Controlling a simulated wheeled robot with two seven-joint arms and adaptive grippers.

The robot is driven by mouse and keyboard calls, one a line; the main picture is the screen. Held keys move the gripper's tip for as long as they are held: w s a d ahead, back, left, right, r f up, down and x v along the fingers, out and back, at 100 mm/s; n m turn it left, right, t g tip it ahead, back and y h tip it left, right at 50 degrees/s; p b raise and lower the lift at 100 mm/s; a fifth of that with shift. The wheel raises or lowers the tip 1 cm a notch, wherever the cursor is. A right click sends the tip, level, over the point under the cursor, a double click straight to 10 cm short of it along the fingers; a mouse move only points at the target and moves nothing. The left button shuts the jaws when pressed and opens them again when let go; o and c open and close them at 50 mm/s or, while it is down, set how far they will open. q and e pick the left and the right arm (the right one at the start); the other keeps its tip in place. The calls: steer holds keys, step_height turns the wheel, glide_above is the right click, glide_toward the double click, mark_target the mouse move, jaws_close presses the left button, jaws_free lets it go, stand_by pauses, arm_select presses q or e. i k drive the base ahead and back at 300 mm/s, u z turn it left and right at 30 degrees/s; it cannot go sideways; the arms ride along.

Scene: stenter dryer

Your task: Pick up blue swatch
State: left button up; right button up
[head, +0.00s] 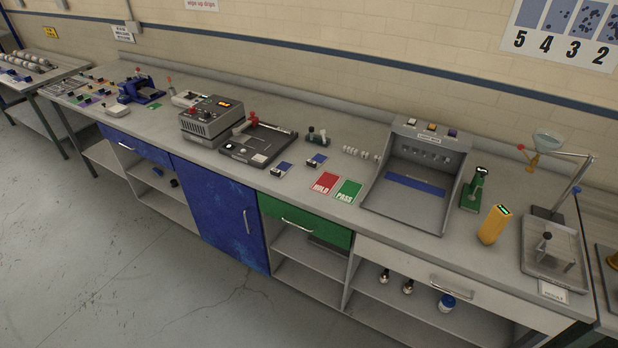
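Two small dark blue pieces lie on the grey bench in the middle of the view, each with a pale metal part at one end. One blue swatch-like piece (286,166) is nearer the front edge. The other blue swatch-like piece (320,157) is a little further right and back. A flat blue strip (415,184) lies inside the grey light booth (408,207). I cannot tell which of these is the task's swatch. Neither of my grippers is in view.
Red HOLD card (326,182) and green PASS card (348,190) lie left of the booth. A flat black device (258,144) and a grey box with display (211,120) stand left. A green stand (474,190) and yellow device (494,225) stand right.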

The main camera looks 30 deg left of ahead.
mark_target(319, 158)
steer(key=z, duration=0.05)
steer(key=k, duration=0.55)
steer(key=u, duration=1.05)
steer(key=i, duration=1.55)
steer(key=z, duration=0.3)
